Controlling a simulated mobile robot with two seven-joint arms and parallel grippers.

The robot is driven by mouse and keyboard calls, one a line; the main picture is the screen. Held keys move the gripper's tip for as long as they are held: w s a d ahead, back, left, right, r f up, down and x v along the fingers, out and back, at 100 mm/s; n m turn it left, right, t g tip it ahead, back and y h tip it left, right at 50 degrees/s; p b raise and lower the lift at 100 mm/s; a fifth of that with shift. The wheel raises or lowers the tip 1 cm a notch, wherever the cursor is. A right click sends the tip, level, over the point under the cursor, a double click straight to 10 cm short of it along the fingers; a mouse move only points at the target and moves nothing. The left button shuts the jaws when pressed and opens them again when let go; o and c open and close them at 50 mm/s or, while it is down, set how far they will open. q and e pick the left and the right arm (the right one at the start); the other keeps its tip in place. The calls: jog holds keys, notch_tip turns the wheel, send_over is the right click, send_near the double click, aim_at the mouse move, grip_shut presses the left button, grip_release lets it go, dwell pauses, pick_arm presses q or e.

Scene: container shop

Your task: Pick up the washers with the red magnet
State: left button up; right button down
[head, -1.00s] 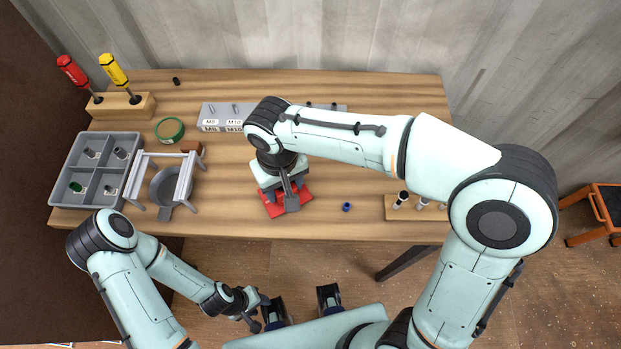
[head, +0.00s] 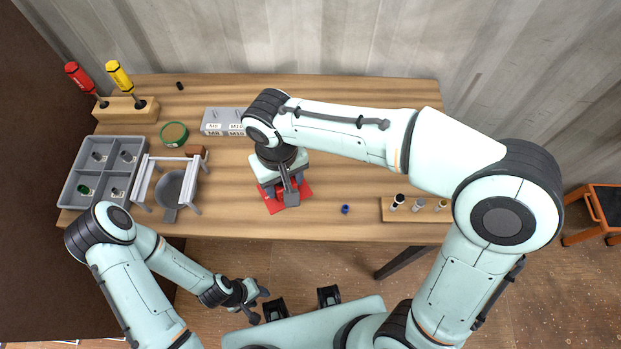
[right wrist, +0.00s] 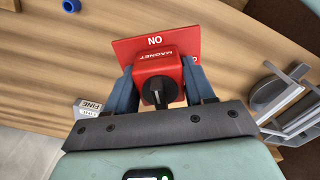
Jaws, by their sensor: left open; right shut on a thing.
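The red magnet (right wrist: 150,66) is a red block marked MAGNET with a black knob. My right gripper (right wrist: 160,88) is shut on it, with a blue finger on either side. The magnet is over a red mat (right wrist: 187,42) with white letters; I cannot tell whether they touch. I cannot make out any washers. My left gripper (head: 257,303) is open and empty in front of the table.
A grey divided tray (head: 73,190), a white stand with a grey pan (head: 172,188) and a green round tin (head: 174,133) are on the left. A blue ring (head: 345,209) and a wooden holder (head: 415,211) are on the right. A grey labelled block (head: 213,117) is behind.

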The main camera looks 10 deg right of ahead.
jog(key=shift+r+p, duration=1.15)
jog(key=shift+r, duration=1.05)
jog(key=shift+w+r+p, duration=0.1)
jog(key=shift+r+p, duration=1)
jog(key=shift+r, duration=0.9)
pick_arm(q)
jog(key=w+r, duration=0.5)
jog(key=r, duration=0.1)
jog(key=shift+w+t, duration=0.25)
jog(key=shift+t, duration=0.15)
pick_arm(e)
jog(key=shift+f, duration=0.1)
pick_arm(q)
jog(key=shift+s+r, duration=0.1)
pick_arm(e)
jog(key=shift+w, duration=0.25)
pick_arm(q)
jog(key=shift+w+r+p, duration=0.4)
jog(key=shift+w+r, duration=0.15)
jog(key=shift+w, duration=0.2)
pick_arm(e)
jog(key=w, duration=1)
jog(key=shift+w+d, duration=0.15)
jog(key=shift+w, duration=0.1)
